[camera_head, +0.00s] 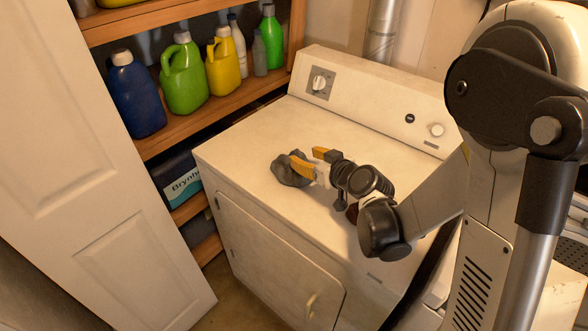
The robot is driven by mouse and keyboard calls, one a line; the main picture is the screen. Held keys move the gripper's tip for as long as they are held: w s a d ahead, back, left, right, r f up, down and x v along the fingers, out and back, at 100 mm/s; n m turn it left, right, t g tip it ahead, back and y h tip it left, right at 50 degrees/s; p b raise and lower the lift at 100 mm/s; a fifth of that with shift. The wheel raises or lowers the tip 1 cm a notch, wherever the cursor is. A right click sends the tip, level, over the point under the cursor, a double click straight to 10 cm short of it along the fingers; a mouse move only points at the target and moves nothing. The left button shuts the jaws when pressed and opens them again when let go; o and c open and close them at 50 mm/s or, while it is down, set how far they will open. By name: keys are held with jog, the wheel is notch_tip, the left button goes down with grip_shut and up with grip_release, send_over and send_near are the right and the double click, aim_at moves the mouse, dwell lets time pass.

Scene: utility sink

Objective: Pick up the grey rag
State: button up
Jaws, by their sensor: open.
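The grey rag (287,172) lies crumpled on the top of the white dryer-like machine (262,140), left of its middle. My gripper (308,162) is at the rag's right side, with yellow-orange fingertips. It is open, and one fingertip overlaps the rag in the picture. I cannot tell whether it touches the rag. Part of the rag's right side is hidden behind the fingers.
A control panel with knobs (319,83) rises at the machine's back. Wooden shelves (150,147) with several bottles and jugs stand to the left. A white door (95,170) is at the far left. A small dark red object (352,213) shows partly beside my arm.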

jog(key=x, duration=0.2)
jog(key=shift+w+a+f, duration=0.15)
jog(key=shift+w+a, duration=0.05)
jog(key=shift+w, duration=0.1)
grip_shut()
jog(key=shift+s, duration=0.1)
